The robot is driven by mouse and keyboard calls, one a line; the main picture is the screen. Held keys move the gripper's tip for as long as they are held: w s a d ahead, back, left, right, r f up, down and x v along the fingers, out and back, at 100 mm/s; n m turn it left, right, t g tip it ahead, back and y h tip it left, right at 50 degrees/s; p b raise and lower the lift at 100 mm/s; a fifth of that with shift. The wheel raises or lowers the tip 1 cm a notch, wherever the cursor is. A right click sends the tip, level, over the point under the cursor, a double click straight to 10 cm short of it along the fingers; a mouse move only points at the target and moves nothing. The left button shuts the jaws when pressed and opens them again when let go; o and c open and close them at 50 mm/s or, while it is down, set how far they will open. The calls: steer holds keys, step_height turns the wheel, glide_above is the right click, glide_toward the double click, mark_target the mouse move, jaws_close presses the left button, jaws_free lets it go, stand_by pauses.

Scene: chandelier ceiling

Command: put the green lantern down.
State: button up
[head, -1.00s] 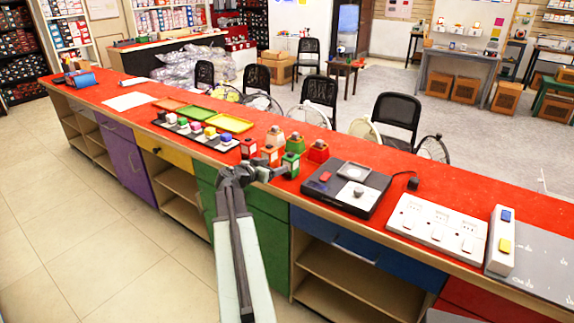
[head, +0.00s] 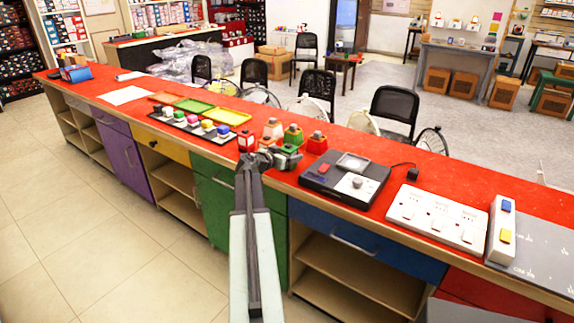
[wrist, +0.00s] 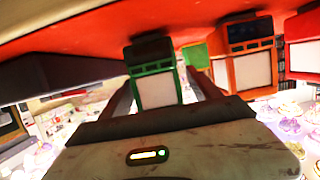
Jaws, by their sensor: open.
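My gripper (head: 286,156) is open at the front edge of the red counter, among the small lanterns. In the wrist view, which appears upside down, the green lantern (wrist: 154,88) with a pale panel stands between the two spread fingers. Its dark end appears to meet the red surface, as with its neighbours; I cannot tell whether a finger touches it. In the head view my gripper mostly hides this lantern. Another green lantern (head: 293,134) stands just behind.
A red lantern (head: 317,143) stands to the right, an orange one (head: 273,129) behind and a red-and-white one (head: 246,140) to the left. A black device (head: 345,180) lies at the right. Coloured trays (head: 194,105) lie at the left. The red counter (head: 400,155) has bare room behind the device.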

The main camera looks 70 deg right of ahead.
jaws_close()
steer(key=shift+r, duration=0.15)
